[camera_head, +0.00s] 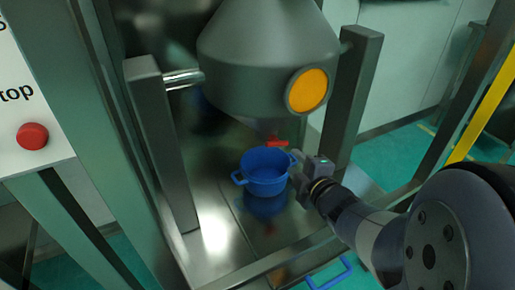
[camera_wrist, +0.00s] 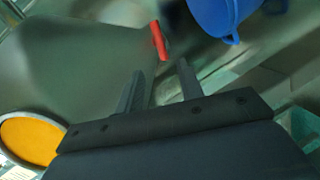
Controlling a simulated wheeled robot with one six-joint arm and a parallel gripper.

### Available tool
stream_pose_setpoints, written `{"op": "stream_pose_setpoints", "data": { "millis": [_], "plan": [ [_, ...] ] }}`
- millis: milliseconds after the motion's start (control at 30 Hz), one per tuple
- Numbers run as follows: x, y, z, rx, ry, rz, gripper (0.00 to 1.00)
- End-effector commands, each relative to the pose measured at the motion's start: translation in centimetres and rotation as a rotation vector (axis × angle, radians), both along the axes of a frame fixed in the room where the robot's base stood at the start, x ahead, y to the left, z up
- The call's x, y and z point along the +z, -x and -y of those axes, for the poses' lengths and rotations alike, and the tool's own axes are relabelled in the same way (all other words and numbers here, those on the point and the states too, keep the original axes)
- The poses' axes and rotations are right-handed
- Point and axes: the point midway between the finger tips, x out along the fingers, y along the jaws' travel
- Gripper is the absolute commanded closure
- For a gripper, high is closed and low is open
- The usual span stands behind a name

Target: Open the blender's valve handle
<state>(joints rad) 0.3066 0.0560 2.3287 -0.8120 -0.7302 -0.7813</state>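The blender (camera_head: 268,48) is a grey metal cone vessel with a round orange window, held between two posts. Its red valve handle (camera_head: 277,143) sits at the bottom outlet, above a blue pot. In the wrist view the red handle (camera_wrist: 159,40) lies just beyond the fingertips, slightly left of the gap between them. My gripper (camera_head: 297,160) is at the right side of the pot, close to the handle but apart from it. In the wrist view its two fingers (camera_wrist: 162,72) are spread with nothing between them.
The blue pot (camera_head: 264,173) with two side handles stands on the shiny metal platform (camera_head: 222,235) below the outlet. Grey posts (camera_head: 163,150) flank the vessel. A red stop button (camera_head: 32,136) is on a panel at left. Another blue handle (camera_head: 330,274) shows at the bottom edge.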

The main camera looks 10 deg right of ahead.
Motion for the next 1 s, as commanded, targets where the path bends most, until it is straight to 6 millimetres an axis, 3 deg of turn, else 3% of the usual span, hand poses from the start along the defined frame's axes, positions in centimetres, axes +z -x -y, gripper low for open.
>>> {"op": "stream_pose_setpoints", "data": {
  "millis": [167, 700, 1000],
  "plan": [
    [-0.4, -0.7, 0.2, -0.007, 0.018, 0.0, 0.64],
    [-2.4, -9.2, -1.6, -0.006, 0.016, 0.002, 0.64],
    [-2.5, -10.2, -1.8, -0.007, 0.016, 0.002, 0.64]
  ]
}}
